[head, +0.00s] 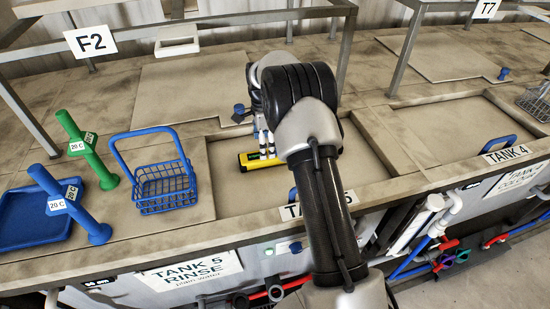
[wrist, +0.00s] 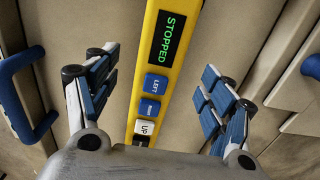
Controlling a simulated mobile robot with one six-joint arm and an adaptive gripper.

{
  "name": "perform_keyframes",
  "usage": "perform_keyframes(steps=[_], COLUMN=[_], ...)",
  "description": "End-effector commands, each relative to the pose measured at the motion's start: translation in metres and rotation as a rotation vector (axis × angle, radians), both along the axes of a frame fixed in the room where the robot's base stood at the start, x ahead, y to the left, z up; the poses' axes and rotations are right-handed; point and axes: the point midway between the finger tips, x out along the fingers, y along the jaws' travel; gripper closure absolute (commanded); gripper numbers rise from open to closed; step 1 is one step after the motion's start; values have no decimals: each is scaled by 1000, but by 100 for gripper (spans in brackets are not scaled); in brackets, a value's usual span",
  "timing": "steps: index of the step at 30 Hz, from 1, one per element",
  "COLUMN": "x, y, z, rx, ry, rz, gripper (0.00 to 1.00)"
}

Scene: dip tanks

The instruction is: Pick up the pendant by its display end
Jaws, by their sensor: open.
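The pendant is a yellow bar (head: 247,160) lying on the tank lid beneath my gripper, partly hidden by my arm in the head view. In the wrist view the pendant (wrist: 188,12) runs up through the middle of the picture. Its dark display (wrist: 168,40) reads STOPPED in green, with blue and white buttons below it. My gripper (wrist: 157,80) is open, with blue-padded fingers on either side of the pendant and visible gaps to it. The head view shows my gripper (head: 264,143) just above the pendant. I cannot tell the exact height.
A blue wire basket (head: 165,188) stands left of the recessed lid. Green (head: 88,150) and blue (head: 68,205) posts labelled 20 C and a blue tray (head: 25,222) are farther left. A blue handle (head: 500,143) is on the TANK 4 lid. Metal frames (head: 345,50) rise behind.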

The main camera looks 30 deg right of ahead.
Motion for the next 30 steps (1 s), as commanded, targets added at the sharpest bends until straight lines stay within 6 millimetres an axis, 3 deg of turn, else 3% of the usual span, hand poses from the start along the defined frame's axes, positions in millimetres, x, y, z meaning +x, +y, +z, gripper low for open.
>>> perform_keyframes(steps=[5, 14, 21, 30], x=[0, 2, 3, 3], y=[2, 7, 7, 7], z=[-9, -51, -53, -53], rx=[0, 0, 0, 0], ry=[1, 2, -2, -1], rz=[1, 0, 0, 0], gripper=[25, 25, 25, 44])
